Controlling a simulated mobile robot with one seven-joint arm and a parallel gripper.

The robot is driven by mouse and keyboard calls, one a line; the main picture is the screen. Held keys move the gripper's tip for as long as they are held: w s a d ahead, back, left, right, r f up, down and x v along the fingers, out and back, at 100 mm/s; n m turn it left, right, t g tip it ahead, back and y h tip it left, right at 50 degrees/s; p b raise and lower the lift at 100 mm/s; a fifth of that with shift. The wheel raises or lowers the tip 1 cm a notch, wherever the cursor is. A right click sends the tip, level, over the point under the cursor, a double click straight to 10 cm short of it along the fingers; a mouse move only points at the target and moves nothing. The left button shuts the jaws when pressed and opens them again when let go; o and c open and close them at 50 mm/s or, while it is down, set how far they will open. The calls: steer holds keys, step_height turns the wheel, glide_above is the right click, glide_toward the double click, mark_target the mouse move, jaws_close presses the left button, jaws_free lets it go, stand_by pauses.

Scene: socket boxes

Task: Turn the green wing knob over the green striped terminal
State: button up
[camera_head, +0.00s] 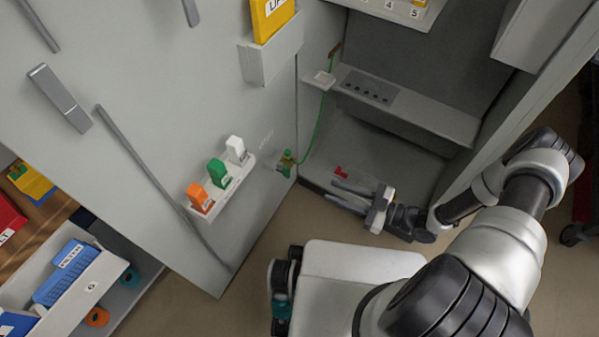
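A small green piece with a yellowish part (287,158) sits low on the grey cabinet wall, near the inner corner. A green wire runs up from it. It looks like the green wing knob and its terminal, but it is too small to make out the wings or stripes. My gripper (331,190) is to its lower right, apart from it, low in front of the cabinet's recess. Its two fingers point left with a gap between them and nothing visible in it.
A small red piece (341,172) shows just beyond my fingers. A white rack (222,190) on the door holds orange, green and white blocks. A grey ledge (425,118) crosses the recess. An open drawer (88,292) with blue boxes stands at lower left.

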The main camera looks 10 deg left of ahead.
steer(key=m, duration=0.2)
steer(key=t+b, duration=0.1)
steer(key=b, duration=0.1)
glide_toward(287, 169)
steer(key=x, duration=1)
steer(key=shift+f, duration=0.1)
steer(key=shift+c, duration=0.4)
jaws_close()
